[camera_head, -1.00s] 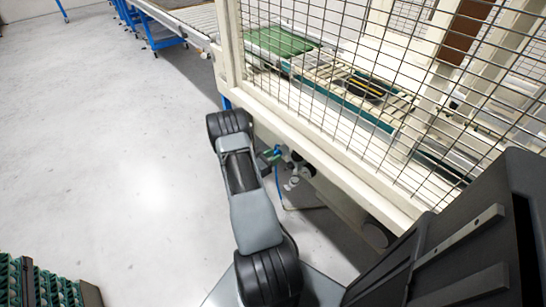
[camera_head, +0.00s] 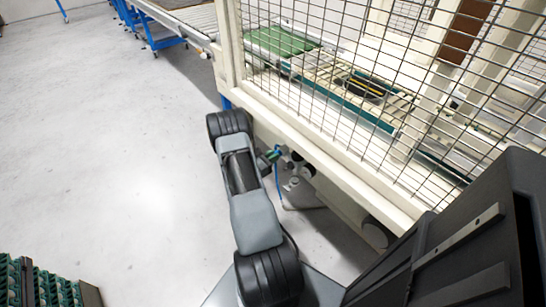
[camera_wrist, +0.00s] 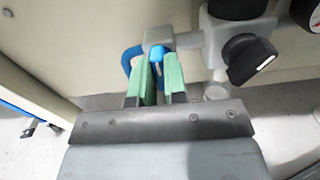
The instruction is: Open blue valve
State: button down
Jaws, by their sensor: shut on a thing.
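The blue valve handle (camera_wrist: 155,66) is at the upper middle of the wrist view, on a grey pipe fitting (camera_wrist: 188,40). My gripper (camera_wrist: 160,62) has green fingers, one on each side of the blue handle, and is shut on it. The lower part of the handle is partly hidden between the fingers. In the head view, my gripper (camera_head: 269,158) is beside the machine's lower frame; the handle itself is too small to make out there.
A black knob (camera_wrist: 248,58) and part of a gauge (camera_wrist: 307,12) are right of the valve. A blue hose (camera_wrist: 128,62) curves close by on the left. The mesh-fenced machine (camera_head: 300,135) stands beside my arm. Egg trays (camera_head: 40,287) are at lower left; open floor lies left.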

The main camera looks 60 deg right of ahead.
jog(key=m+b, duration=0.5)
jog(key=b, duration=0.1)
jog(key=m+b, duration=0.6)
jog(key=f+m+b, duration=0.1)
jog(key=m+b, duration=0.5)
jog(key=shift+s+a, duration=0.2)
jog(key=shift+s, duration=0.1)
jog(key=shift+r+m, duration=0.1)
jog(key=shift+m, duration=0.3)
jog(key=c, duration=1.2)
grip_release()
jog(key=shift+r, duration=0.15)
jog(key=shift+o, duration=0.2)
jog(key=p+v, duration=0.3)
jog(key=v, duration=1)
jog(key=shift+w+a, duration=0.25)
jog(key=shift+a, duration=0.05)
